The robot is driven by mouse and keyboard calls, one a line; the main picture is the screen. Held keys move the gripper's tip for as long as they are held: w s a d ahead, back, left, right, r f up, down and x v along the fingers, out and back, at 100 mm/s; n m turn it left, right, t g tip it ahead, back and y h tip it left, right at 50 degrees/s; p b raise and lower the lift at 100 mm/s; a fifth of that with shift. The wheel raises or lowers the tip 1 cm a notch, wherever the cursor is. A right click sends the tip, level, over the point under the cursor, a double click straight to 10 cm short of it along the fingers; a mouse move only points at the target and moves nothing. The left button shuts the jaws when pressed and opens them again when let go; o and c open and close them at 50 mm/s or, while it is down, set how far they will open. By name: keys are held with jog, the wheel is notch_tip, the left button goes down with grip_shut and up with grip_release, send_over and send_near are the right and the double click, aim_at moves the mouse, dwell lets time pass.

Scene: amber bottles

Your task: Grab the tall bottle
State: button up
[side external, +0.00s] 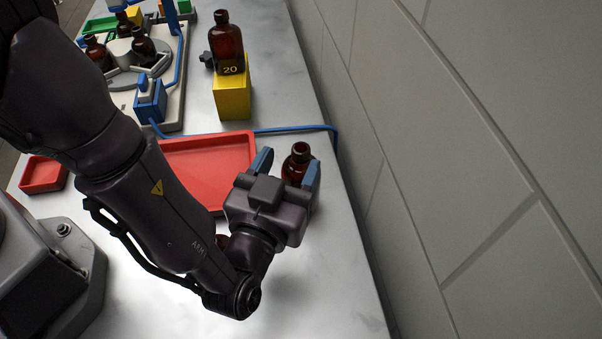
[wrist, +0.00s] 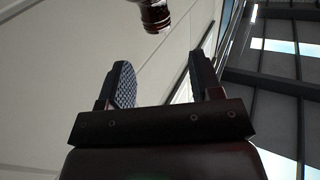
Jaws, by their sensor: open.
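My gripper (side external: 286,171) is open, with its blue-padded fingers spread, near the right side of the table. An amber bottle (side external: 298,160) shows behind and between the fingers in the side view; its lower body is hidden by my gripper. In the wrist view, the fingers (wrist: 160,64) are apart with nothing between them. Part of an amber bottle (wrist: 155,14) shows at the top edge there, beyond the fingertips. Another amber bottle (side external: 227,42) stands upright on a yellow block (side external: 233,97) marked 20. I cannot tell which bottle is the taller.
A red tray (side external: 222,152) lies left of my gripper, partly behind my arm. A small red tray (side external: 43,174) is at far left. A blue cable (side external: 290,128) crosses the table. A rack with several bottles (side external: 140,70) stands at the back. The wall (side external: 450,150) is close on the right.

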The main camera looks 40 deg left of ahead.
aim_at(304, 143)
notch_tip(304, 143, down, 3)
jog(key=shift+w+f, duration=0.15)
jog(key=shift+w, duration=0.05)
jog(key=x, duration=0.7)
jog(key=shift+w+a+r, duration=0.1)
jog(key=shift+r, duration=0.3)
grip_shut()
